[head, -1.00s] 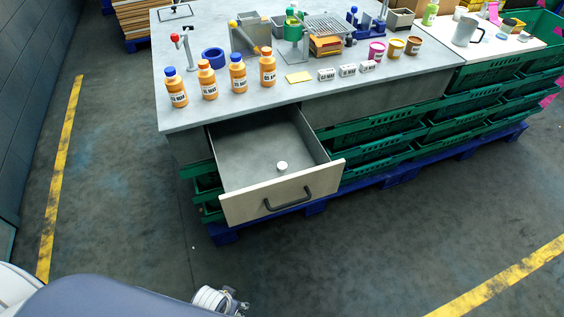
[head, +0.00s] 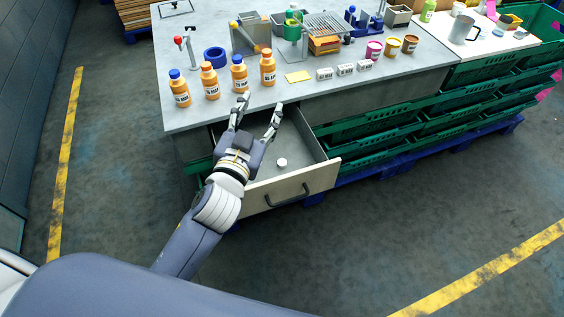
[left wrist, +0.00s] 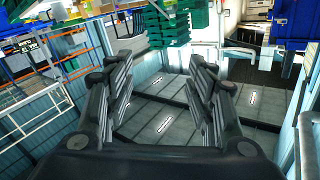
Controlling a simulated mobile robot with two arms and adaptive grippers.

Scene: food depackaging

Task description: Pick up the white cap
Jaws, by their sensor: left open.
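The white cap (head: 282,162) is a small round disc lying on the floor of the open drawer (head: 310,150). My left gripper (head: 257,108) is open and empty, above the drawer's back left part. Its fingers point toward the counter edge, and the cap lies to the right of its palm, apart from it. In the left wrist view my left gripper (left wrist: 160,95) shows its two fingers spread, with nothing between them. That view faces the far room and does not show the cap. My right gripper is in neither view.
Several orange bottles (head: 239,73) stand near the counter's (head: 220,119) front edge, close beyond my left fingertips. The drawer front with its dark handle (head: 288,198) sticks out toward me. Green crates (head: 370,130) are stacked right of the drawer. The floor in front is clear.

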